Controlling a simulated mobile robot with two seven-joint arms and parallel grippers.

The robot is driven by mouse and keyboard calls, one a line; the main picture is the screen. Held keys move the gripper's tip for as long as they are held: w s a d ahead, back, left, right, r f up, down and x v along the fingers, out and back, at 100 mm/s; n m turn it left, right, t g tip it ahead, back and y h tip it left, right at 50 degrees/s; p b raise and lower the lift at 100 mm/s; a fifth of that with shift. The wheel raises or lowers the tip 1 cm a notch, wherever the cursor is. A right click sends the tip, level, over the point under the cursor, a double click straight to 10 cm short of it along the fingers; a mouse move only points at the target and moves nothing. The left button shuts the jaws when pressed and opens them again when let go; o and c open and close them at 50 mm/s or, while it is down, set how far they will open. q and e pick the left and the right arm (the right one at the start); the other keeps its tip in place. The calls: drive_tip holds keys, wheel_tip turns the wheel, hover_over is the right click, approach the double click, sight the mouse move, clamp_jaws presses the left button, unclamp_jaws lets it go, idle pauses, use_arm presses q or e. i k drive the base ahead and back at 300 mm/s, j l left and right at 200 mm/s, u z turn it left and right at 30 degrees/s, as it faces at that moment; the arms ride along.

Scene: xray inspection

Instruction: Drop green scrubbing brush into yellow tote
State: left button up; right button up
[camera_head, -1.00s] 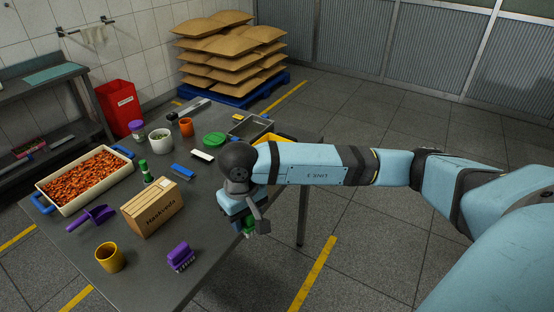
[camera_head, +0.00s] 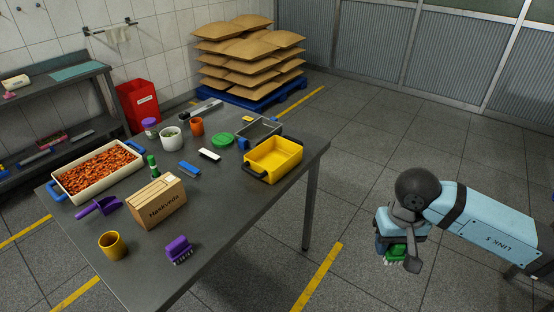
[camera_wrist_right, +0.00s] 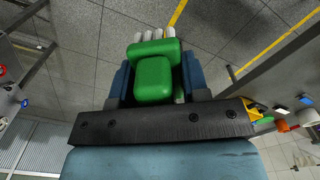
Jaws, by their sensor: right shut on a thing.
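My right gripper (camera_head: 396,246) is shut on the green scrubbing brush (camera_head: 397,254) and holds it over the floor, to the right of the table and apart from it. In the right wrist view the brush (camera_wrist_right: 154,78) sits between the two blue fingers, its white bristles pointing away from the wrist. The yellow tote (camera_head: 285,165) stands on the right end of the table, upright with dark handles, and looks empty. The gripper is well to the right of the tote. My left gripper is not in view.
The grey table (camera_head: 225,217) also holds a cardboard box (camera_head: 155,203), a purple brush (camera_head: 178,249), a yellow cup (camera_head: 112,245), a grey tray (camera_head: 260,131) behind the tote, and a bin of orange pieces (camera_head: 72,197). Open floor lies around my right arm.

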sight(274, 158)
drive_tip(key=j+z, duration=0.2)
drive_tip(key=j, duration=0.4)
drive_tip(key=i+l, duration=0.5)
drive_tip(key=l, duration=0.25)
drive_tip(key=i+l+u, duration=0.1)
drive_tip(key=l, duration=0.25)
drive_tip(key=i+l, duration=0.6)
drive_tip(key=l, duration=0.2)
drive_tip(key=u, duration=1.45)
drive_tip(key=i+u, duration=0.3)
drive_tip(key=i, duration=0.2)
